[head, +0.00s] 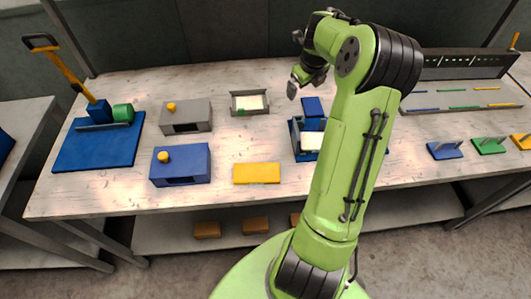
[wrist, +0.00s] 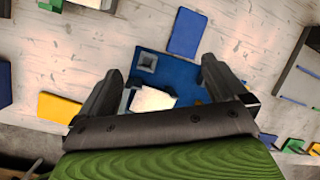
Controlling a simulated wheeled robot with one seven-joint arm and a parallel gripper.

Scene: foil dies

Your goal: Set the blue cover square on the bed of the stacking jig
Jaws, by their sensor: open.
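The blue cover (head: 313,107) is a flat blue plate lying on the table just behind the stacking jig. It also shows in the wrist view (wrist: 187,33), apart from the jig. The stacking jig (head: 297,143) is blue with a pale block in it, and my arm hides its right part. In the wrist view the jig bed (wrist: 185,72) shows blue, with a grey square piece at one corner and a tilted-looking white piece. My gripper (head: 297,88) is open and empty above the table, left of the cover. In the wrist view its fingers (wrist: 161,68) spread over the jig.
A yellow plate (head: 256,173) lies left of the jig. A grey tray (head: 235,105), a grey box (head: 186,115) and a blue box (head: 180,165) stand further left. A lever press on a blue base (head: 95,150) stands far left. Pinned blocks (head: 444,150) and a rack are at right.

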